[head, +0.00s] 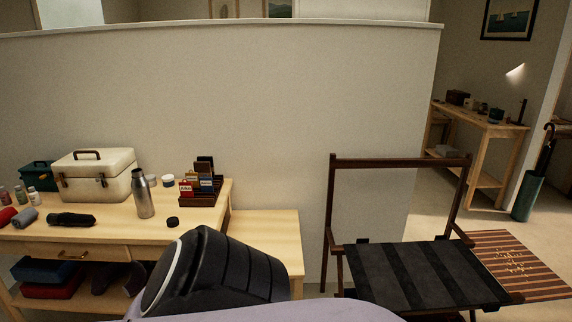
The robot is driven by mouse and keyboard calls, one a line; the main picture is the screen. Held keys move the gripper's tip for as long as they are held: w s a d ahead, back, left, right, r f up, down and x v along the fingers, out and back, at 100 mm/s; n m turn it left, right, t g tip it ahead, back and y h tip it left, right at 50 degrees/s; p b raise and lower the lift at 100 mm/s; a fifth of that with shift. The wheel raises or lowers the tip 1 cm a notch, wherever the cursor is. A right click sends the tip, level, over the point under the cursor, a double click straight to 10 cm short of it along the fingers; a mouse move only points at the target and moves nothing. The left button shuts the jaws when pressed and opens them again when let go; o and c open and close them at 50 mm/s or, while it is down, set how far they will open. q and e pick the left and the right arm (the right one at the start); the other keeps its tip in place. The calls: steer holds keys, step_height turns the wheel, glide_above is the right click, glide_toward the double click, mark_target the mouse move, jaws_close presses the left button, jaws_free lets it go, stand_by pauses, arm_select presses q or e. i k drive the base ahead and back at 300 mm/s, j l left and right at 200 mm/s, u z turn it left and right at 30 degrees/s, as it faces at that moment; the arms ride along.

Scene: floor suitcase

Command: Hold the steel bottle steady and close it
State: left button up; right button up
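The steel bottle (145,200) stands upright on the wooden side table at the left in the head view. Its narrow neck shows at the top with no lid on it. A small black round lid (172,222) lies on the tabletop to the right of the bottle and nearer to me, apart from it. Neither of my grippers shows in this view.
The wooden table (205,218) also holds a cream case (95,175), a black folded umbrella (71,219), small jars and a dark card rack (203,190). A lower bench (268,228) adjoins at right.

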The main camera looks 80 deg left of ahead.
mark_target(139, 185)
steer(key=u, duration=4.3)
